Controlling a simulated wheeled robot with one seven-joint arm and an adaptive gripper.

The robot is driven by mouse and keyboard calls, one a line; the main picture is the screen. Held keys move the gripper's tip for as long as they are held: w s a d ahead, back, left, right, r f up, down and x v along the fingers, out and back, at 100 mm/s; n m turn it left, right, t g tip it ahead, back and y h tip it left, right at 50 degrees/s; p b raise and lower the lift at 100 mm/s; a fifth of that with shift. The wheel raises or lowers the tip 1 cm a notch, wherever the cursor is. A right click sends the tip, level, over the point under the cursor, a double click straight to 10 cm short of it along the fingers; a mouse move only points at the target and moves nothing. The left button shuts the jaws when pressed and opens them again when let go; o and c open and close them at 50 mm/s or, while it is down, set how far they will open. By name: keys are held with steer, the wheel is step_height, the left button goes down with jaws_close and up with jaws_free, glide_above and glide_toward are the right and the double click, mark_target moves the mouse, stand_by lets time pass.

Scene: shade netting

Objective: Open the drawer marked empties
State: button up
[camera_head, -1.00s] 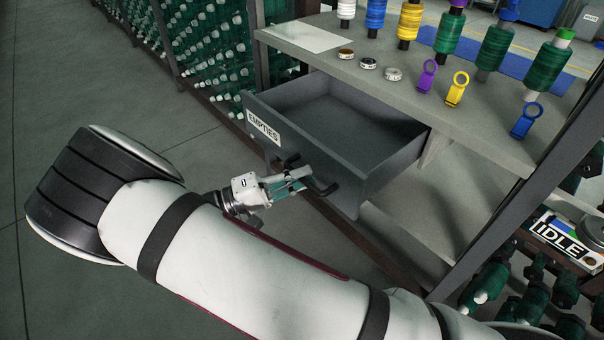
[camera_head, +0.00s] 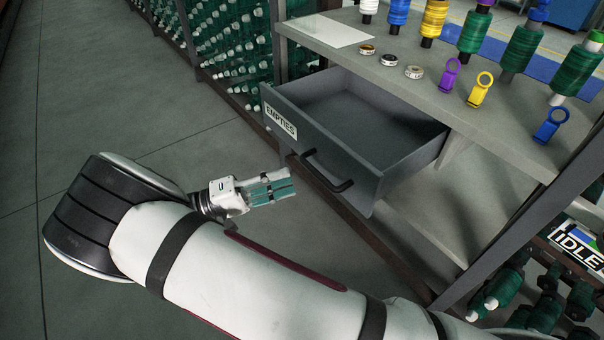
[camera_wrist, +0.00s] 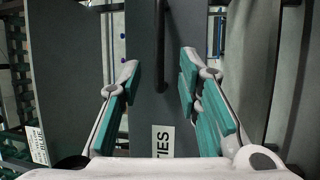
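The grey drawer (camera_head: 400,160) marked EMPTIES stands pulled well out under the bench top, and its inside looks empty. Its white label (camera_head: 281,121) is at the left of the front panel. The dark bar handle (camera_head: 325,177) is free of my gripper (camera_head: 288,186). My gripper is open and empty, in front of the drawer and to the left of the handle, with a gap between them. In the wrist view, the teal-padded fingers of my gripper (camera_wrist: 160,64) are spread, with the handle (camera_wrist: 161,45) beyond them and part of the label (camera_wrist: 163,141) showing between them.
The bench top (camera_head: 400,85) holds several thread spools, small rings, a white sheet (camera_head: 330,30) and purple, yellow and blue clips. A bench leg (camera_head: 520,215) and an IDLE sign (camera_head: 577,246) are at right. A bobbin rack (camera_head: 228,50) stands behind. Floor at left is clear.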

steer(key=shift+v, duration=2)
steer(key=shift+r, duration=0.1)
